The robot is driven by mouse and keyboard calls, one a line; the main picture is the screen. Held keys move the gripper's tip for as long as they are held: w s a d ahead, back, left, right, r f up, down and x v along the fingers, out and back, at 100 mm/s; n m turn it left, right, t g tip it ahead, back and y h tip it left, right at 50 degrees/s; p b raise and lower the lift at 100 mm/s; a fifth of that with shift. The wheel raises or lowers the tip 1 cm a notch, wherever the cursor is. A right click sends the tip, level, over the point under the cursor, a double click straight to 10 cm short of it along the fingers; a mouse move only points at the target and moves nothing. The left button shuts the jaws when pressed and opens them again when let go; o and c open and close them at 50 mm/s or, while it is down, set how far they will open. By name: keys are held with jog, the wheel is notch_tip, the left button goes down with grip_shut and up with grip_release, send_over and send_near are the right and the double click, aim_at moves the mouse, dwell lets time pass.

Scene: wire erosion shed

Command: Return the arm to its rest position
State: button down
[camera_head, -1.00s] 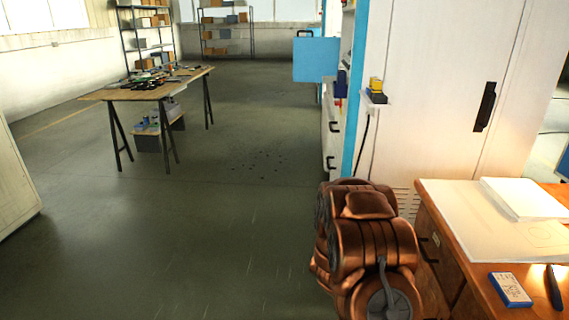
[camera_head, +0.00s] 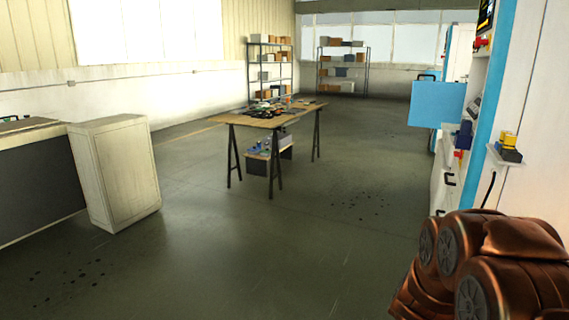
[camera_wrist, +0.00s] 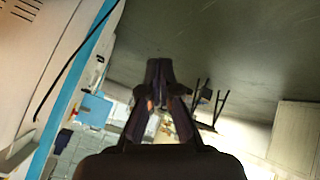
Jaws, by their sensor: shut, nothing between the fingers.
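My gripper (camera_wrist: 158,72) shows in the wrist view, with its two dark fingers brought together at the tips. Nothing is held between them. Behind the fingertips is open floor, with the scene tilted in this view. In the head view my copper-coloured arm (camera_head: 490,265) is folded at the lower right, beside the white and blue machine. The gripper itself is not visible in the head view.
A trestle table (camera_head: 240,119) with small parts stands mid-room. A pale cabinet (camera_head: 128,172) stands at the left. The machine's blue panel (camera_head: 437,104) juts out at the right, near a small wall shelf (camera_head: 505,158). The floor (camera_head: 250,260) between is clear.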

jog(key=s+a+r+g+y, duration=0.4)
jog(key=s+a+y, duration=0.1)
jog(key=s+a, duration=0.95)
jog(key=s+a+r+m+g, duration=0.1)
jog(key=s+r+g, duration=0.2)
jog(key=s, duration=0.8)
jog(key=s+a+r+g, duration=0.1)
jog(key=s+r+g, duration=0.2)
jog(key=s, duration=0.7)
jog(key=s+p+v, duration=0.2)
jog(key=p+v, duration=0.7)
jog(key=v, duration=0.1)
jog(key=s+a+r+p+v, duration=0.1)
jog(key=s+p+v, duration=0.1)
jog(key=p+v, duration=0.8)
jog(key=shift+s+a+r+t+h+p, duration=0.2)
jog(key=shift+s+a+t+h+p, duration=0.1)
jog(key=shift+h, duration=0.1)
jog(key=shift+d, duration=0.1)
